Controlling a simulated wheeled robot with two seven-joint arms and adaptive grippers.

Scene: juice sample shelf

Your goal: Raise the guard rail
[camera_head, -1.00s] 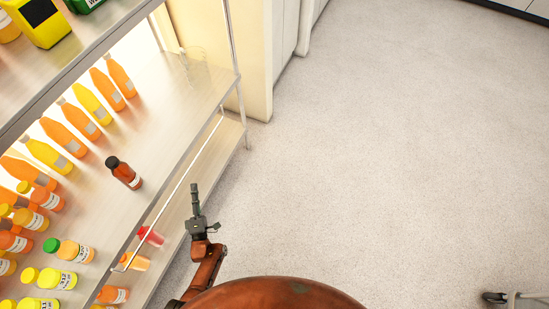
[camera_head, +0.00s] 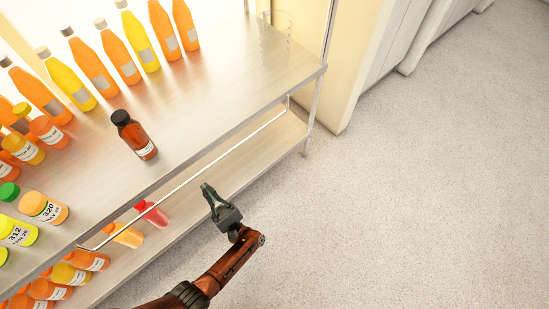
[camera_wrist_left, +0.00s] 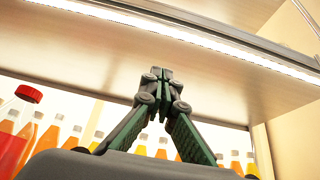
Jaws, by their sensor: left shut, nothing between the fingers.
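The guard rail (camera_head: 190,178) is a thin metal rod with bent ends. In the head view it runs along the front of the middle shelf (camera_head: 285,78), a little below that shelf's front edge. My left gripper (camera_head: 206,188) is shut and empty, in front of the shelf unit and on the aisle side of the rail. Its tips point up and left toward the rail, apparently apart from it. In the left wrist view the shut fingertips (camera_wrist_left: 162,73) are under a lit shelf underside; I cannot clearly pick out the rail there. My right gripper is not in view.
A dark red bottle (camera_head: 134,135) stands alone near the middle shelf's front. Several orange and yellow bottles (camera_head: 90,65) stand behind it. A red-capped bottle (camera_head: 152,214) is on the lower shelf behind the rail. The floor (camera_head: 430,200) to the right is clear.

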